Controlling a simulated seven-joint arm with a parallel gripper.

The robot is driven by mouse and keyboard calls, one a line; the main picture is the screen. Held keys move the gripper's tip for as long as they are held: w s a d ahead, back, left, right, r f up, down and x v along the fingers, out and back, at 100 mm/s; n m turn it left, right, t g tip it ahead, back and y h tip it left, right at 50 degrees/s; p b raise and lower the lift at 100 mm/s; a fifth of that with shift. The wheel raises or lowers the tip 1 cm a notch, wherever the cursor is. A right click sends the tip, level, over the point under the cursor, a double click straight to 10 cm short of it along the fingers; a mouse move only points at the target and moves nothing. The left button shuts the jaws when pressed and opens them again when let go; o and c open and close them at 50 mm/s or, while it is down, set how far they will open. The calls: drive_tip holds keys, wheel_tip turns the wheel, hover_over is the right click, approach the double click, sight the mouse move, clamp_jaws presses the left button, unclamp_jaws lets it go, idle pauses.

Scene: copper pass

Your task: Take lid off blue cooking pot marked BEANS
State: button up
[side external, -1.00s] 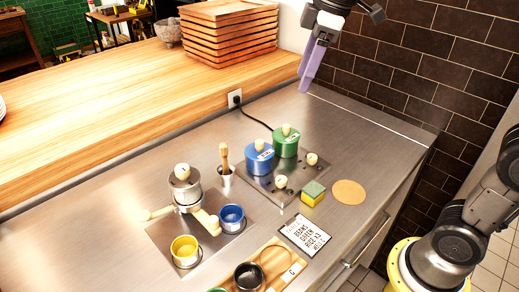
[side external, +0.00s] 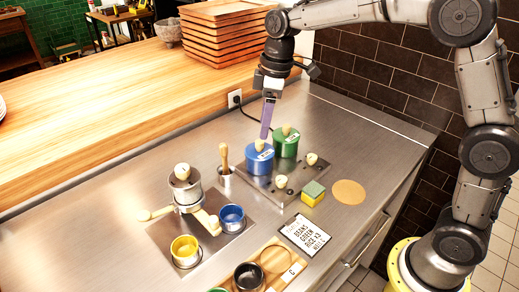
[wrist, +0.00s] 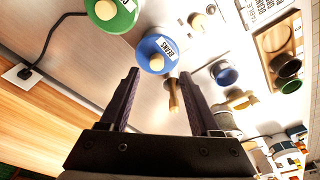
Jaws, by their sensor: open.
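The blue cooking pot (side external: 258,162) stands on the metal plate of the hob, with its blue lid on and a pale round knob (side external: 259,145) on top. In the wrist view its lid (wrist: 154,48) carries a white label reading BEANS. My gripper (side external: 267,132) points down just above the blue pot, its purple fingers close to the knob in the side view. In the wrist view the fingers (wrist: 163,82) are apart with nothing between them at the tips, and the blue lid lies beyond them. I cannot tell the exact height gap to the knob.
A green lidded pot (side external: 286,142) stands right behind the blue one. A steel cup with a wooden-handled tool (side external: 225,165) stands to the left. A sponge (side external: 313,192), a cork disc (side external: 347,192) and a sign (side external: 307,235) lie in front and right. A cable (side external: 242,110) runs behind.

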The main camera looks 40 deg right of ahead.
sight(260, 141)
drive_tip(key=shift+w+a+f, duration=0.1)
drive_tip(key=shift+w+f, duration=0.1)
drive_tip(key=shift+f, duration=0.7)
drive_tip(key=shift+w+a+f, duration=0.1)
drive_tip(key=shift+w+f, duration=0.05)
drive_tip(key=shift+f, duration=0.7)
drive_tip(key=shift+w+a+f, duration=0.1)
drive_tip(key=shift+w+f, duration=0.1)
drive_tip(key=shift+f, duration=0.7)
drive_tip(key=shift+c, duration=0.2)
clamp_jaws()
